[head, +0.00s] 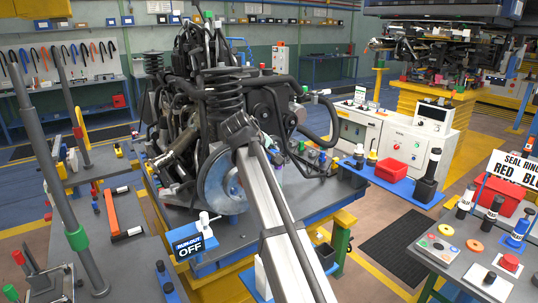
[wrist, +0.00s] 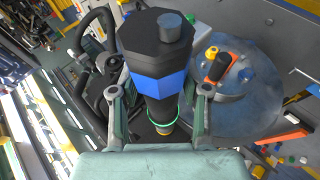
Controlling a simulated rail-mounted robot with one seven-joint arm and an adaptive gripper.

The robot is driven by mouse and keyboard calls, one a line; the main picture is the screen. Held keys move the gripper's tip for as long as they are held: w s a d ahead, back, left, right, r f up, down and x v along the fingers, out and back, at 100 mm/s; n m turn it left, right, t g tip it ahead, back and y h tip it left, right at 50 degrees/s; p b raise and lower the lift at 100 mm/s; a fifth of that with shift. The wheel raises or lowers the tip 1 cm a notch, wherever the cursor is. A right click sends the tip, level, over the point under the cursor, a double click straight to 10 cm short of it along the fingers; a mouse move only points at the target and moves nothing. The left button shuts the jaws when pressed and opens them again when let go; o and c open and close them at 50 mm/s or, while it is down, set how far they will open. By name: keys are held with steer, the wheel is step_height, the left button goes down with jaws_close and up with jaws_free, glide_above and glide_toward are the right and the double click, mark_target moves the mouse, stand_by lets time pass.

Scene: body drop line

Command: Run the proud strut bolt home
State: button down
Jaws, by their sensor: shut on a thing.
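My gripper (wrist: 160,112) is shut on a black driver-like tool (wrist: 152,85) with an eight-sided head, a blue band and a green ring near its lower end. In the wrist view the tool's far end points down among dark parts, and what it touches is hidden. In the head view my arm reaches up to the suspension assembly, and my gripper and the tool cannot be made out clearly. The strut's coil spring (head: 222,92) stands above the blue-grey brake disc (head: 222,182). The disc (wrist: 245,95) also shows right of the tool in the wrist view. I cannot make out the proud bolt.
A sign reading RUN-OUT OFF (head: 187,246) stands at the bench's front. A blue tray (head: 405,190) with upright tools lies to the right, beside a white control cabinet (head: 400,138). A side table (head: 470,258) holds buttons and tools. Black hoses (wrist: 90,45) crowd the tool's left.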

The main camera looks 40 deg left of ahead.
steer(key=shift+s+d+p, duration=0.15)
steer(key=shift+s+d, duration=0.05)
steer(key=shift+d, duration=0.55)
steer(key=shift+s+d+p, duration=0.15)
steer(key=shift+s+d, duration=0.1)
steer(key=shift+d, duration=0.55)
steer(key=shift+s+d+p, duration=0.15)
steer(key=shift+s+d, duration=0.05)
steer(key=shift+d, duration=0.55)
steer(key=s+d+r+p, duration=0.3)
steer(key=d+r+p, duration=0.2)
steer(key=d, duration=0.6)
steer(key=shift+d, duration=0.3)
stand_by(0.3)
